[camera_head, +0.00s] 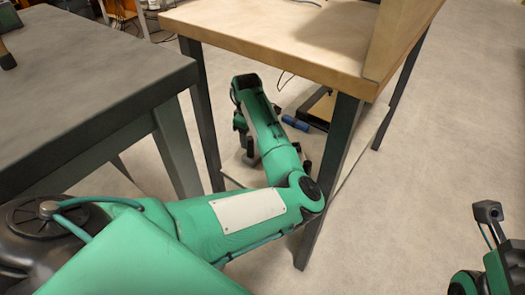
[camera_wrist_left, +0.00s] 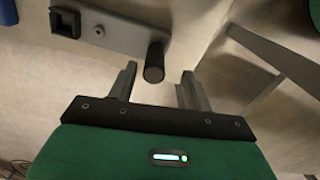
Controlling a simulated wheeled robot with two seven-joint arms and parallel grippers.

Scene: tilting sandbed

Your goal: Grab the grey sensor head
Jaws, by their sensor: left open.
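In the left wrist view, a flat grey body (camera_wrist_left: 115,36) with a square black window and a small round knob lies ahead of my left gripper; it looks like the grey sensor head. A dark upright cylinder (camera_wrist_left: 154,62) stands at its right end. My left gripper (camera_wrist_left: 160,76) is open, one finger on each side of that cylinder in the picture. I cannot tell whether it touches. In the head view my left gripper (camera_head: 248,146) is low beside the wooden table and small, partly hidden by my arm. The sensor head is not clear there.
A wooden-topped table (camera_head: 270,38) with dark legs stands ahead. A dark grey table (camera_head: 70,85) stands at left. A blue cylinder (camera_head: 295,123) lies low under the wooden table. Open floor (camera_head: 440,130) lies to the right.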

